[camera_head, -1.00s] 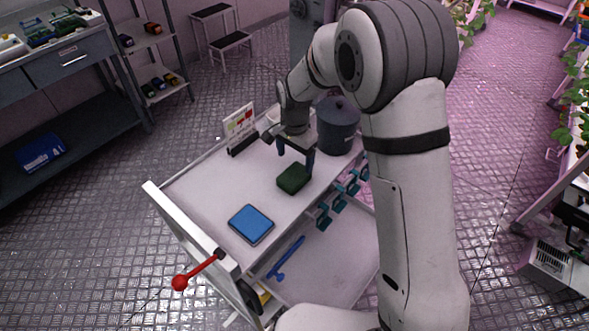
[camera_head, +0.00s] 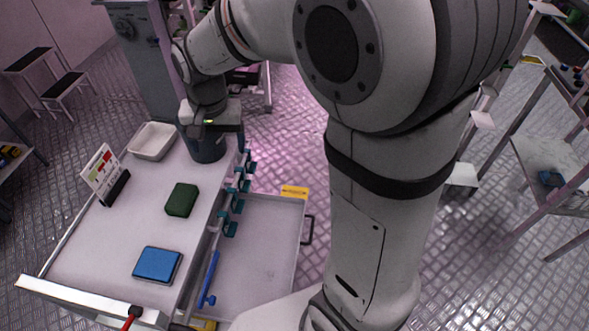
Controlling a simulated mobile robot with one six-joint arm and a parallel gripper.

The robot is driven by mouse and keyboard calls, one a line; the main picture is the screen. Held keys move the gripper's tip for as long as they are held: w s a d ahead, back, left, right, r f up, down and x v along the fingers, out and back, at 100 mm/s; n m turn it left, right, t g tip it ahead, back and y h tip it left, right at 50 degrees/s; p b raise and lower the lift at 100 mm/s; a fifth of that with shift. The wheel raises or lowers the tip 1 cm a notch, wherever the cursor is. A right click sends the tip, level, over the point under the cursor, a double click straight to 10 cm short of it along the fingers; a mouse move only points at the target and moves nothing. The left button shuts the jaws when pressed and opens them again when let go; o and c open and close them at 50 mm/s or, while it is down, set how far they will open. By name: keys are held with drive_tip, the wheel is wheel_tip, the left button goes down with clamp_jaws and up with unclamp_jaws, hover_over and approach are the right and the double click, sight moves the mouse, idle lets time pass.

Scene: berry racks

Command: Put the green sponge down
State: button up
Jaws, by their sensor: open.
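The green sponge (camera_head: 182,200) lies flat on the white top of the cart (camera_head: 122,220), apart from my gripper. My gripper (camera_head: 213,143) is up at the far end of the cart, in front of the dark pot (camera_head: 206,152) in the picture. It is open with nothing seen between its fingers. The fingertips blend with the dark pot, so their exact gap to it is hard to tell.
A blue sponge-like block (camera_head: 157,264) lies nearer on the cart top. A white tray (camera_head: 152,141) and a sign stand (camera_head: 105,175) are at the far left. Teal clips (camera_head: 236,204) line the right edge. A lower shelf (camera_head: 262,240) holds a blue tool (camera_head: 209,280).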

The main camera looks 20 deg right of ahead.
drive_tip(key=s+d+r+n+t, duration=0.1)
drive_tip(key=s+d, duration=0.5)
drive_tip(key=s, duration=0.2)
drive_tip(key=s+d+r+n, duration=0.1)
drive_tip(key=s+d+n, duration=0.1)
drive_tip(key=s+d, duration=0.3)
drive_tip(key=s, duration=0.2)
drive_tip(key=shift+s+d+r+n+t, duration=0.3)
drive_tip(key=shift+s+d+t, duration=0.05)
drive_tip(key=shift+d+t, duration=0.05)
drive_tip(key=shift+c, duration=0.4)
